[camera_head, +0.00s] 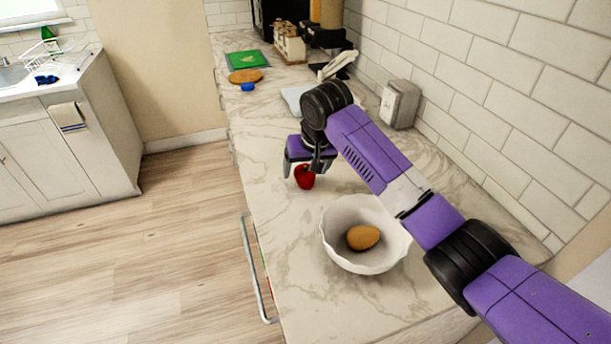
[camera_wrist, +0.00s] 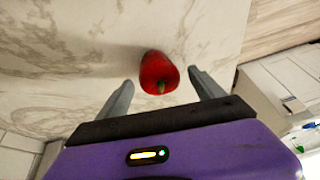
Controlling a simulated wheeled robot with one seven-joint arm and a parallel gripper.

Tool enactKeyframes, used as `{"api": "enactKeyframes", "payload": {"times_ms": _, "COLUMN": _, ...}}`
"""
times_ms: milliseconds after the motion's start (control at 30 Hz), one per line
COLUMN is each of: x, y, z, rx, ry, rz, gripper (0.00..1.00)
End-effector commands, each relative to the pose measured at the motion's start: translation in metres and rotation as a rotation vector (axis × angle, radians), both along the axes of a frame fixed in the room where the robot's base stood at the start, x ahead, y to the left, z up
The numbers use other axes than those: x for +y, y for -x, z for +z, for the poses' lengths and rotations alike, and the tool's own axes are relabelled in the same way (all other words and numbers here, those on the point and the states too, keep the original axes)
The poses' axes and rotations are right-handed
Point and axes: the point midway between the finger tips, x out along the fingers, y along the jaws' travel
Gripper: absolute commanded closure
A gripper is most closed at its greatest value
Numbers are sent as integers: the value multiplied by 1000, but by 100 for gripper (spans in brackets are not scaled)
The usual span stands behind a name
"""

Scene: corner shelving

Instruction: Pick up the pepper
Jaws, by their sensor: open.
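The red pepper (camera_head: 305,177) lies on the marble counter, just below my gripper in the head view. In the wrist view the pepper (camera_wrist: 158,73) shows whole, its green stem facing my gripper. My gripper (camera_head: 303,168) points down over the counter; in the wrist view its two fingers (camera_wrist: 162,80) are spread wide, with the pepper between and slightly beyond their tips. The fingers hold nothing. I cannot tell the exact height of the fingertips over the counter.
A white bowl (camera_head: 338,252) with a brown, egg-shaped item (camera_head: 362,237) stands nearer on the counter. A toaster-like metal box (camera_head: 400,104) stands by the tiled wall. Counter around the pepper is clear.

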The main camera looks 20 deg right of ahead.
Motion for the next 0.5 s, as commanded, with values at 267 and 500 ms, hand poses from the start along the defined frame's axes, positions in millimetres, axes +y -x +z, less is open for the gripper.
{"api": "enactKeyframes", "payload": {"times_ms": 267, "x": 0, "y": 0, "z": 0, "rx": 0, "ry": 0, "rz": 0, "gripper": 64}}
{"api": "enactKeyframes", "payload": {"times_ms": 500, "x": 0, "y": 0, "z": 0, "rx": 0, "ry": 0, "rz": 0, "gripper": 87}}
